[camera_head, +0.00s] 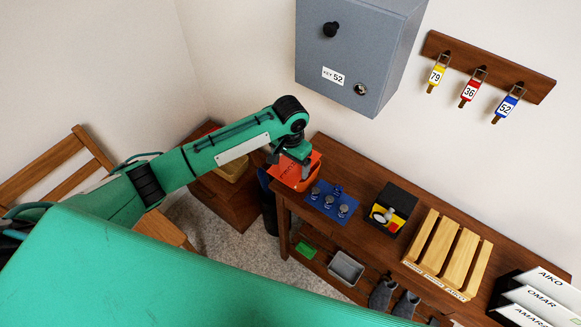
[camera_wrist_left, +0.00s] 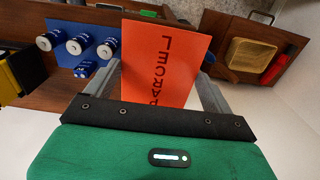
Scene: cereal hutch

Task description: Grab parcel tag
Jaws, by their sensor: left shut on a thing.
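The parcel tag (camera_wrist_left: 160,62) is an orange-red card marked PARCEL. In the left wrist view it stands between the two grey fingers of my left gripper (camera_wrist_left: 164,80), which is shut on it. In the head view my left gripper (camera_head: 291,160) is at the left end of the wooden bench, over an orange piece (camera_head: 298,181) with the PARCEL lettering partly showing. The fingers hide part of it, and I cannot tell whether it touches the bench. My right gripper is not in view.
A blue mat (camera_head: 325,207) with several batteries lies right beside the gripper. A grey key cabinet (camera_head: 352,50) and a key rack (camera_head: 489,66) are on the wall.

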